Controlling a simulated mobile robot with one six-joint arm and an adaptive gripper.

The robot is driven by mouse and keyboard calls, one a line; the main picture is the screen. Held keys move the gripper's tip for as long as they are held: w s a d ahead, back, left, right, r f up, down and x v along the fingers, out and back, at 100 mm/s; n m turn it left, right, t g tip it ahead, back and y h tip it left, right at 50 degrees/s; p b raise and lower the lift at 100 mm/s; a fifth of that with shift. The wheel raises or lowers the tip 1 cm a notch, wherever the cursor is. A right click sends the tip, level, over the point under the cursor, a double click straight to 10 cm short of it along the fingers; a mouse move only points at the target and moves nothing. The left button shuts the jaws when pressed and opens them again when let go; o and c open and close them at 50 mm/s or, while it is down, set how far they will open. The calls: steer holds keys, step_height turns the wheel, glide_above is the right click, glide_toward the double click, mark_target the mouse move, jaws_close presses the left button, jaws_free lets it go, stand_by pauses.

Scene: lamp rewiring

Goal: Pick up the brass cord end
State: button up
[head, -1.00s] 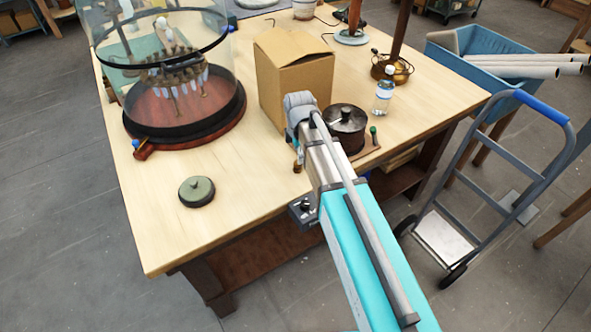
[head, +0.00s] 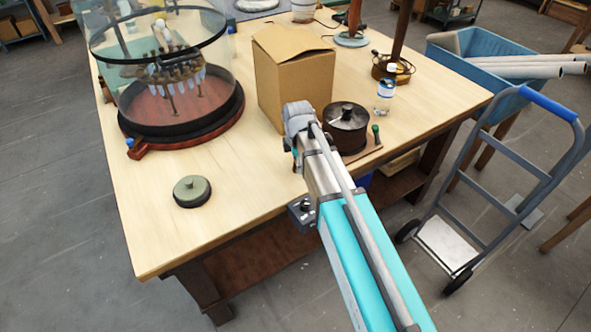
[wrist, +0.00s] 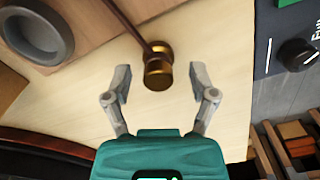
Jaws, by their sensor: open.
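The brass cord end (wrist: 157,74) is a short, waisted brass cylinder on a brown cord (wrist: 124,20). It shows in the wrist view above centre, over the pale wooden tabletop. My gripper (wrist: 160,70) is open, with one finger on each side of the cord end and visible gaps on both sides. I cannot tell whether the fingertips are level with it in height. In the head view my arm reaches over the near edge of the workbench (head: 235,205), and the cord end cannot be made out there.
A cardboard box (head: 292,85) and a dark lidded pot (head: 346,128) stand close to my arm's end. A glass-domed stand (head: 190,125) is at the left. A small green-topped disc (head: 191,190) lies on clear tabletop. A hand truck (head: 490,180) stands right of the bench.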

stand_by(0.3)
jaws_close()
steer(key=shift+r, duration=0.15)
stand_by(0.4)
step_height(320, 180, up, 2)
steer(key=p, duration=0.2)
steer(key=shift+r+p, duration=0.25)
steer(key=shift+p, duration=0.15)
steer(key=s+d+r+p, duration=0.3)
steer(key=s+r+p, duration=0.7)
steer(key=s, duration=0.3)
steer(key=shift+s+d, duration=0.25)
steer(key=shift+d, duration=0.15)
steer(key=shift+r, duration=0.1)
